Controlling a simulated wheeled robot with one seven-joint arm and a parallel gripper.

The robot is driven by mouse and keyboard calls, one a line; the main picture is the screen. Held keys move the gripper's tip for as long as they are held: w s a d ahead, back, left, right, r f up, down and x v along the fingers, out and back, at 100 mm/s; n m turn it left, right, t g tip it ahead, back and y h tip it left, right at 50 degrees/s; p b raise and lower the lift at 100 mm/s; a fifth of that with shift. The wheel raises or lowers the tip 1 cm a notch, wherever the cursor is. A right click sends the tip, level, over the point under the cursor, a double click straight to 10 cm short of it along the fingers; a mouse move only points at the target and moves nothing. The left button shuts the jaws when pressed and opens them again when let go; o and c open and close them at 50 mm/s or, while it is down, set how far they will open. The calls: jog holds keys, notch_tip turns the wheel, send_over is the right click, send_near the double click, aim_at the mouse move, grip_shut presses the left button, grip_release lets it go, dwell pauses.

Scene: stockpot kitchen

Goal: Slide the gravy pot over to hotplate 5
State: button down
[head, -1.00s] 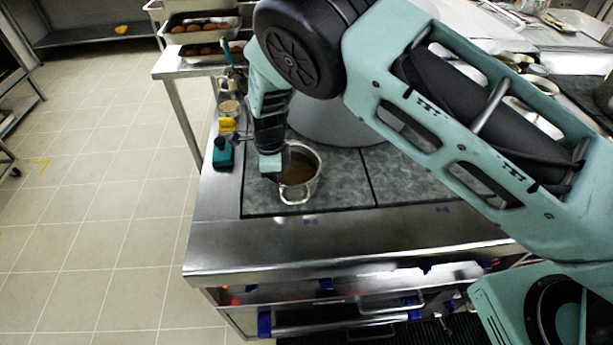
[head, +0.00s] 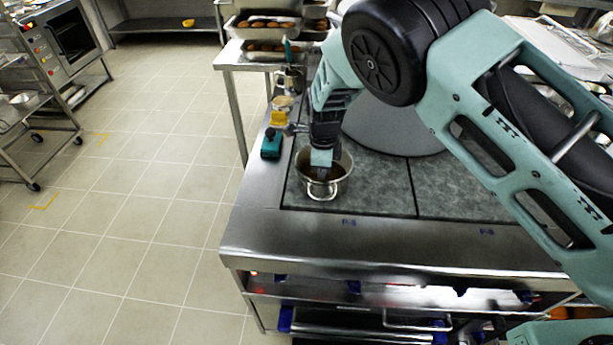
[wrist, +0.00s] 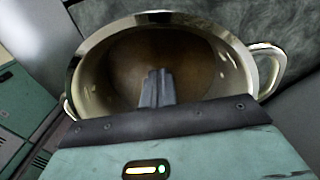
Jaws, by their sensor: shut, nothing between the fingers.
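The gravy pot (head: 340,180), a steel pot with loop handles and brown contents, stands on the left dark hotplate panel (head: 375,195), close to its front-left corner. It also shows in the wrist view (wrist: 225,45), with a handle on the right. My gripper (head: 321,165) points down at the pot's mouth. In the wrist view the fingers (wrist: 156,88) are together, empty, in front of the brown interior. I cannot tell whether they touch the inner wall. Small blue labels mark the stove's front edge; I cannot read which is 5.
A large grey pot (head: 390,125) stands behind the gravy pot, partly hidden by my arm. A teal box (head: 271,144) and a yellow item (head: 278,123) line the left edge. A second hotplate panel (head: 465,190) lies bare in front on the right.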

notch_tip(320, 180, up, 10)
jog(key=b, duration=0.2)
jog(key=shift+a, duration=0.25)
jog(key=s+d+r+n+g+y, duration=0.1)
jog(key=s+d+r+n, duration=0.2)
jog(key=s+r+n, duration=0.45)
jog(key=s+d+r+n+y, duration=0.1)
jog(key=s+d+r+n, duration=0.25)
jog(key=s+n, duration=0.7)
jog(key=s+d+n, duration=0.3)
jog(key=s+n, duration=0.1)
jog(key=s, duration=0.3)
jog(key=s+d+n+t+h, duration=0.1)
jog(key=s+d+n, duration=0.2)
jog(key=s, duration=0.5)
jog(key=shift+s+d+r+n, duration=0.3)
jog(key=shift+d+r+n, duration=0.1)
jog(key=shift+n, duration=0.4)
